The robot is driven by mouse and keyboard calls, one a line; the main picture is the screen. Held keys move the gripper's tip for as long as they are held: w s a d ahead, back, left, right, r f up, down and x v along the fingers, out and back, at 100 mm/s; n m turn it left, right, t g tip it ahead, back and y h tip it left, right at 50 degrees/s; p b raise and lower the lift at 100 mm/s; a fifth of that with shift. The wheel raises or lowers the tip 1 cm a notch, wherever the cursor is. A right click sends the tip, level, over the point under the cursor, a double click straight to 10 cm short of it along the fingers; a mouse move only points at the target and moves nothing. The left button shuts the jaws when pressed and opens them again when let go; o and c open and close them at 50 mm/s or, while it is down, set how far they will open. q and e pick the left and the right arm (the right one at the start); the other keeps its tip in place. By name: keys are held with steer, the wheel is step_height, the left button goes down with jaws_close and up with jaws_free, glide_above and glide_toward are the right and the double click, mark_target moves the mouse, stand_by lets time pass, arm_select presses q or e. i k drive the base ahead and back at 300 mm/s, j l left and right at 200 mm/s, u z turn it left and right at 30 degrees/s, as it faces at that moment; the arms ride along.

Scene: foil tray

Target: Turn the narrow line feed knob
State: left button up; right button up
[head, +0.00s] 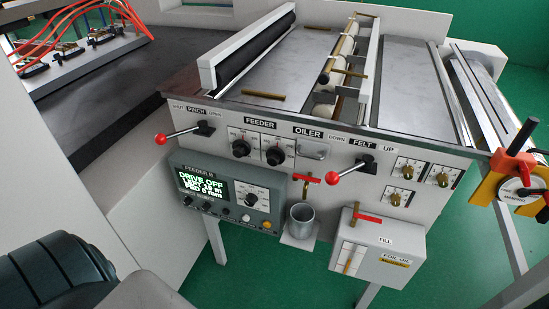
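Two black round knobs sit side by side under the FEEDER label on the machine's light front panel: a left knob (241,148) and a right knob (275,155). Each has a white dial plate. The small print is too small to read, so I cannot tell which is the narrow line feed knob. Below them is a grey control box (184,163) marked FEEDER B, with a green-text screen (203,190) reading DRIVE OFF. Neither gripper shows in the head view.
Red-ball levers (160,139) (331,178) stick out on both sides of the FEEDER knobs. A grey cup (301,222) and a foil oil box (376,253) are lower right. Green floor (230,280) shows below. A dark rounded body (60,270) fills the lower left.

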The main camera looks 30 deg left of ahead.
mark_target(250, 200)
steer(key=u, duration=1.45)
